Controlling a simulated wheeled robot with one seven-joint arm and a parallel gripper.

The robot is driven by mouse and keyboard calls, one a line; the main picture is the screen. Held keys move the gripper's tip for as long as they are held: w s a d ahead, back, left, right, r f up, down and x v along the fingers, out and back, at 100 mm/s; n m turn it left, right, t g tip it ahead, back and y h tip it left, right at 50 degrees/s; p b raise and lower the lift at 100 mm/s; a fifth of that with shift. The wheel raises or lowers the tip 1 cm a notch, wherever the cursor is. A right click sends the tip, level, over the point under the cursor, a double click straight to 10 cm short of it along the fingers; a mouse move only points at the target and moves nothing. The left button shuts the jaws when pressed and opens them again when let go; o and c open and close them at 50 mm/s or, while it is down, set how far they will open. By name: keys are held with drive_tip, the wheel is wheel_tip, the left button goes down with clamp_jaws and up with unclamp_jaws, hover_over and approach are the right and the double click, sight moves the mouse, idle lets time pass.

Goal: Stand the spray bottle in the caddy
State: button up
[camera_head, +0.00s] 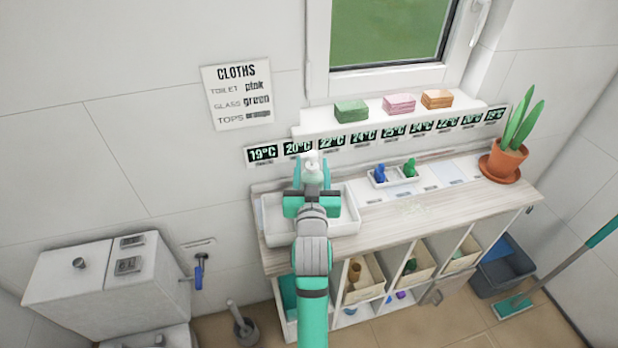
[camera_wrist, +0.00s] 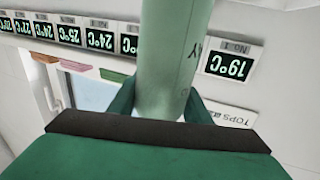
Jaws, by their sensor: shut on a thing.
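My gripper (camera_head: 312,188) is shut on a pale green bottle, the spray bottle (camera_head: 313,164). In the wrist view, the spray bottle (camera_wrist: 175,50) rises between the two green fingers (camera_wrist: 160,105), with part of its lettering showing. Its base is hidden by my gripper.
A small white tray (camera_head: 385,184) with blue and green items stands right of centre on the counter (camera_head: 390,215). A potted plant (camera_head: 508,157) stands at the right end. A shelf (camera_head: 320,128) with folded cloths is behind. A row of temperature displays (camera_head: 364,137) lines the wall.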

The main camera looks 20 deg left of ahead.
drive_tip(key=shift+w+a+f, duration=0.15)
drive_tip(key=shift+f, duration=0.6)
drive_tip(key=shift+w+a+f, duration=0.15)
drive_tip(key=shift+a+f, duration=0.05)
drive_tip(key=shift+f, duration=0.55)
drive_tip(key=shift+w+a+f, duration=0.15)
drive_tip(key=shift+f, duration=0.75)
drive_tip(key=o, duration=1.4)
